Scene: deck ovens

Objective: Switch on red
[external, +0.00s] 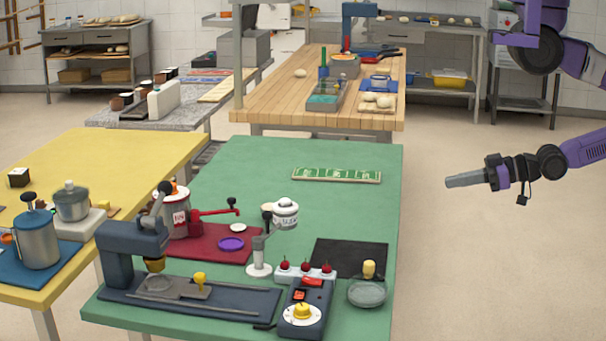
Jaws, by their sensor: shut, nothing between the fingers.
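My gripper (464,181) is shut and empty. It points left, in the air to the right of the green table (335,215), apart from everything on it. At the table's front stands a dark blue control box (305,325) with a red switch (312,282) at its top, a small orange-red part (299,296) and a yellow knob (302,311) on a white dial. Just behind it is a white strip (301,277) with three dark red round knobs on top. I cannot tell the position of any switch.
A dark blue press (130,250) stands left of the box, and a glass dish (367,294) right of it. Behind are a white-headed stand (259,269), a black mat (350,254) and a red crank device (176,216). The table's right half behind the black mat is mostly clear.

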